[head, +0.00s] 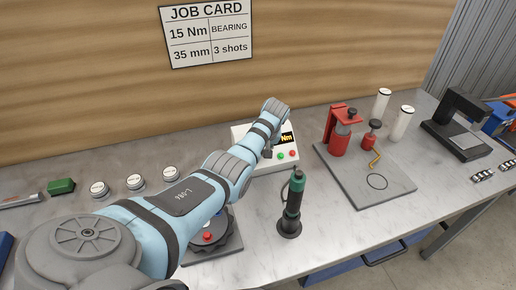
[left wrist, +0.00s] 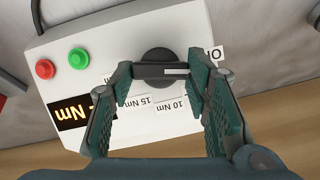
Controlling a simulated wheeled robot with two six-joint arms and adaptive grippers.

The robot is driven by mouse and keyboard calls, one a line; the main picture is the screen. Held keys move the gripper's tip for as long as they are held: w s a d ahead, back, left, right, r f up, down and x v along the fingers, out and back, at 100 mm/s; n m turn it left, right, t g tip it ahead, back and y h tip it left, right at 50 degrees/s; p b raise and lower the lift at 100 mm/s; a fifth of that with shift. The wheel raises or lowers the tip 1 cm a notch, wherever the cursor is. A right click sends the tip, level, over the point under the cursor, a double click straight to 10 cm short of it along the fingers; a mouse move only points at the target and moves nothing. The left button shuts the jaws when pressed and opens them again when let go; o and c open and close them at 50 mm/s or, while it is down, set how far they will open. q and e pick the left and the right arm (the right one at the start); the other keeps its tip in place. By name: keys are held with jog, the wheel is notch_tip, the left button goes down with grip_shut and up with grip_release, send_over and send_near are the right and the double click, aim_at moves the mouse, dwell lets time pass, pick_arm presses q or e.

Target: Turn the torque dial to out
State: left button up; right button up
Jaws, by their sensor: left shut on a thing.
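The black torque dial (left wrist: 158,60) sits on the white control box (left wrist: 140,20), which also shows in the head view (head: 284,166). My left gripper (left wrist: 160,76) is shut on the dial, one finger on each side. A white pointer line on the dial points right in the wrist view, towards the right finger. Labels 15 Nm (left wrist: 149,100) and 10 Nm (left wrist: 172,104) lie below the dial. Another label (left wrist: 216,55), starting with O, is partly hidden behind the right finger. In the head view my left arm covers the dial. My right gripper is out of view.
The box has a green button (left wrist: 79,58), a red button (left wrist: 45,69) and a Nm display (left wrist: 78,112). A black-green tool (head: 291,205) stands upright in front of it. A grey plate (head: 390,190) with a red press (head: 339,135) is to the right.

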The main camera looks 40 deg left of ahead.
pick_arm(q)
jog(key=m, duration=0.1)
jog(key=m+y+b, duration=0.1)
jog(key=shift+d+f+m+g, duration=0.2)
jog(key=shift+m+g, duration=0.1)
jog(key=shift+m, duration=0.1)
jog(key=shift+m+y+b, duration=0.4)
jog(key=shift+m+b, duration=0.05)
jog(key=shift+m, duration=0.75)
jog(key=o, duration=1.2)
jog(key=shift+w+a, duration=0.1)
jog(key=shift+w, duration=0.05)
jog(key=shift+c, duration=0.2)
jog(key=shift+r, duration=0.3)
jog(key=w+v, duration=0.1)
jog(key=v, duration=1)
jog(key=shift+s+d+r, duration=0.15)
jog(key=shift+s+d, duration=0.2)
